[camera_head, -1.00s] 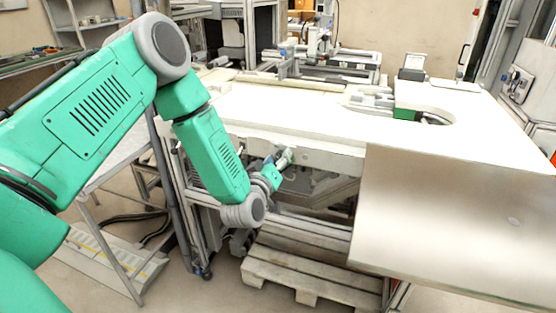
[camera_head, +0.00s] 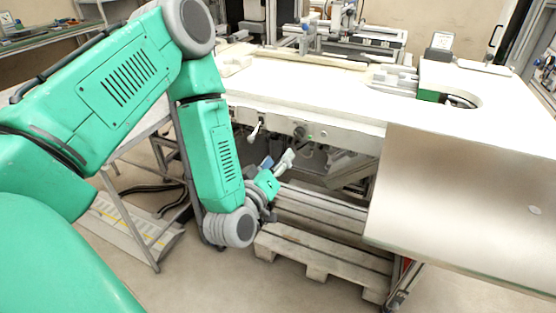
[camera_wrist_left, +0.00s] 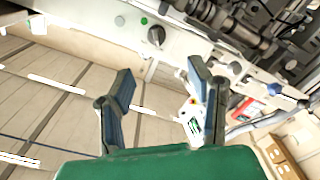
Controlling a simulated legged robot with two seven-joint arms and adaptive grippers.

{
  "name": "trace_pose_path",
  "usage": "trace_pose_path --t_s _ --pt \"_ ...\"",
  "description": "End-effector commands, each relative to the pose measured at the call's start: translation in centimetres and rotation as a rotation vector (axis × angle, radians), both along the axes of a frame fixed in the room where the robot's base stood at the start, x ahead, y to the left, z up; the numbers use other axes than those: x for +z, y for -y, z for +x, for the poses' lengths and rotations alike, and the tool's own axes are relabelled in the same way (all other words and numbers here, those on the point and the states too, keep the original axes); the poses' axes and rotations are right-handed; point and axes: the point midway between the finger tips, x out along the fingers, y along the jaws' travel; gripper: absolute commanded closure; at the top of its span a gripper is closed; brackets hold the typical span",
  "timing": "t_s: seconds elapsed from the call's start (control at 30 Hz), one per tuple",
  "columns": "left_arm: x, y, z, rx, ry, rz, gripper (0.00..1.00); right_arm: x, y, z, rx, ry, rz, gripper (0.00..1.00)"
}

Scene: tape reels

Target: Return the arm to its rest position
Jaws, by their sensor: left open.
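My left arm (camera_head: 215,150) is green with grey joints and comes in from the left in the head view, bending down in front of the white table (camera_head: 300,90). My left gripper (camera_head: 283,163) is low, below the level of the tabletop and near the table's front edge. In the left wrist view the two dark fingers (camera_wrist_left: 165,90) stand apart with nothing between them. My right gripper is not in view.
A wooden pallet (camera_head: 320,262) lies on the floor under the table. A metal panel (camera_head: 460,205) hangs at the table's front right. Machine parts (camera_head: 350,40) stand at the table's back.

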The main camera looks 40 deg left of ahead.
Motion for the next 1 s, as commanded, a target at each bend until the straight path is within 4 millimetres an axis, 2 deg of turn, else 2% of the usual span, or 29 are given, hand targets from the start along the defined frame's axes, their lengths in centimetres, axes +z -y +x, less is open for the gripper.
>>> trace_pose_path --t_s 0.47,0.57,0.63,0.73,0.8,0.87,0.9,1.0 --pt "-0.4 0.3 0.0 -0.01 -0.017 0.004 0.53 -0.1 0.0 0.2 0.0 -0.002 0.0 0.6" --pt "-2.6 1.7 -0.6 -0.066 -0.12 0.024 0.53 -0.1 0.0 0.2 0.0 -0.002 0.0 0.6" --pt "-5.5 3.5 -1.8 -0.139 -0.257 0.053 0.53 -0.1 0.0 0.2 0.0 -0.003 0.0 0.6" --pt "-10.9 6.3 -5.3 -0.276 -0.521 0.117 0.53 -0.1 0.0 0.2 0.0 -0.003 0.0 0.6" --pt "-14.6 7.7 -9.0 -0.374 -0.725 0.171 0.53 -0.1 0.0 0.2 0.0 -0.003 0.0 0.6" --pt "-17.1 8.3 -12.5 -0.451 -0.892 0.216 0.53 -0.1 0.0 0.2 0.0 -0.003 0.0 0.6" --pt "-18.5 8.5 -14.9 -0.497 -0.997 0.245 0.53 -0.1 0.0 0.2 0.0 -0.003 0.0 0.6" --pt "-20.7 8.3 -20.5 -0.594 -1.227 0.305 0.53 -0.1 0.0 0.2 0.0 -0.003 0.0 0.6"
